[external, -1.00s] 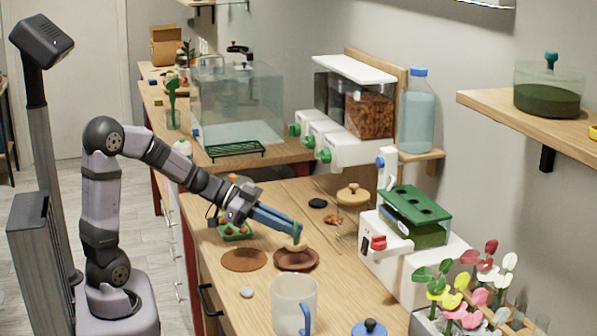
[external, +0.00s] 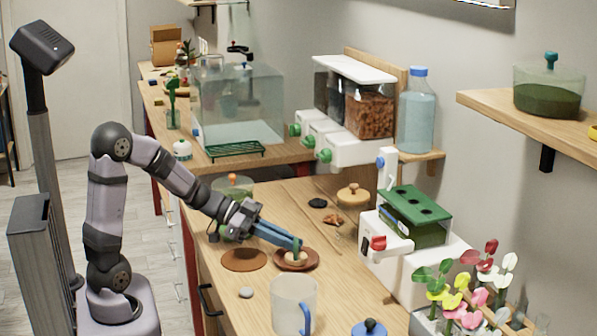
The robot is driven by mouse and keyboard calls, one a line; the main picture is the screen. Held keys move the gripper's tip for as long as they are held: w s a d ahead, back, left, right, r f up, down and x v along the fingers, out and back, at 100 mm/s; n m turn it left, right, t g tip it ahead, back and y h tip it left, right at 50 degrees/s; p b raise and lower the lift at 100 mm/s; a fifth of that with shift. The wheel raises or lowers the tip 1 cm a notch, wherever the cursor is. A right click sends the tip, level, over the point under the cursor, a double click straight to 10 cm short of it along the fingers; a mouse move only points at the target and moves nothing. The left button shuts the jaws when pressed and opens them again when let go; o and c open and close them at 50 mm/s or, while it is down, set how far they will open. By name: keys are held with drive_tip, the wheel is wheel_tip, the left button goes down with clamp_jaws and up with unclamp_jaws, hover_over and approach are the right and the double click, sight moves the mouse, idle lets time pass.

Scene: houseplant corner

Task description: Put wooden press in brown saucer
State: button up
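The wooden press (external: 295,258) is a small pale wooden disc with a green knob. It sits low within the rim of the brown saucer (external: 314,261) on the wooden counter and appears to rest on it. My gripper (external: 297,246) reaches down from the left, its blue fingers shut on the press's knob. The fingers hide part of the knob, and the exact contact under the disc is too small to see.
A flat brown disc (external: 243,260) lies left of the saucer. A wooden lid (external: 353,194) and a black item (external: 317,203) are behind. A green-topped white machine (external: 410,225) stands at right.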

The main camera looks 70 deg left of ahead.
drive_tip(key=o, duration=0.4)
drive_tip(key=shift+o, duration=0.2)
drive_tip(key=shift+r, duration=0.25)
drive_tip(key=p+v, duration=0.2)
drive_tip(key=v, duration=1)
